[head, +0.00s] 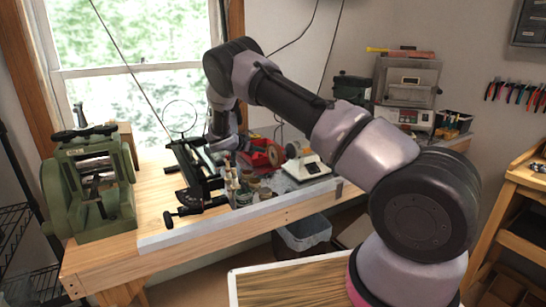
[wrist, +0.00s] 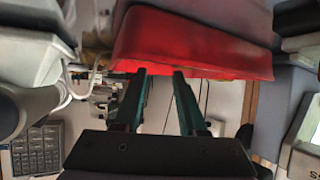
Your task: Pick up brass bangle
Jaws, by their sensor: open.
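I cannot make out a brass bangle in either view. My gripper (wrist: 160,74) is open in the wrist view, its two dark fingers apart with nothing seen between them. The fingertips point at a red object (wrist: 195,42) that fills the upper middle of that view. In the head view my arm reaches over the wooden workbench (head: 88,262), and its wrist end is above the back of the bench near the window. The fingers are too small to tell there.
A green rolling machine (head: 88,185) stands at the bench's left end. Grey equipment (head: 408,82) stands at the back right. Bare wood shows along the front left.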

